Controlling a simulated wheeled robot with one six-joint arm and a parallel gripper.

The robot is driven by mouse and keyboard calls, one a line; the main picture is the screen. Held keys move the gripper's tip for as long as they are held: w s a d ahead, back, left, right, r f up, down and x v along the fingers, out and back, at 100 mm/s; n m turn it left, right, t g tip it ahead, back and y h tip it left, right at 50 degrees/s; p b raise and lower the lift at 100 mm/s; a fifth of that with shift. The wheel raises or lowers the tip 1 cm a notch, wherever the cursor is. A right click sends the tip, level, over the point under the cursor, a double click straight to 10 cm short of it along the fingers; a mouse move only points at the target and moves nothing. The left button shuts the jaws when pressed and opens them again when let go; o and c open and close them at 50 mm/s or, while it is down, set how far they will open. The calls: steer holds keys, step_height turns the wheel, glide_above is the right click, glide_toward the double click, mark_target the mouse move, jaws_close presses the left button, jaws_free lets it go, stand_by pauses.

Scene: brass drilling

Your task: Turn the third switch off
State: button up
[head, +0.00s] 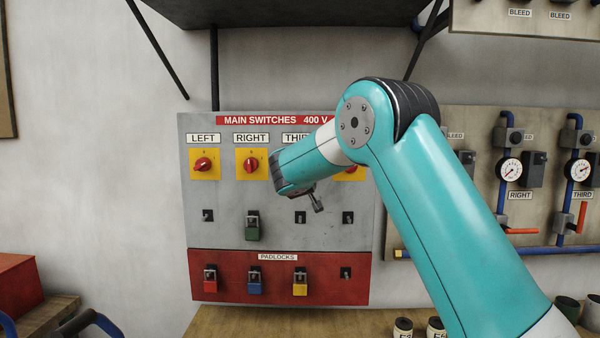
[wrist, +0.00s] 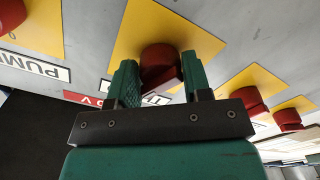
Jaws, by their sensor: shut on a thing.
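The third switch is hidden behind my arm in the head view, with only part of its label THIRD (head: 296,137) showing. In the wrist view its red knob (wrist: 161,57) stands on a yellow plate (wrist: 201,43). My gripper (wrist: 158,68) has its two green fingers on either side of this knob, shut on it. Whether the knob points to on or off cannot be told. The left switch (head: 203,164) and right switch (head: 251,164) are red knobs on yellow plates. A further switch (head: 349,174) is partly covered by my arm.
Below the switches are lock hasps, one with a green padlock (head: 252,229). A red padlock board (head: 320,280) holds red, blue and yellow padlocks. A gauge panel (head: 455,215) with pipes is at right. A shelf (head: 290,10) hangs above; a bench (head: 240,322) lies below.

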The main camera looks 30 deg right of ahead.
steer(key=shift+r+n, duration=0.1)
steer(key=shift+n, duration=2.1)
steer(key=o, duration=0.9)
steer(key=shift+s+a+b, duration=0.2)
steer(key=shift+b, duration=0.2)
steer(key=shift+b+v, duration=3.85)
steer(key=shift+v, duration=4.6)
steer(key=shift+w, duration=0.1)
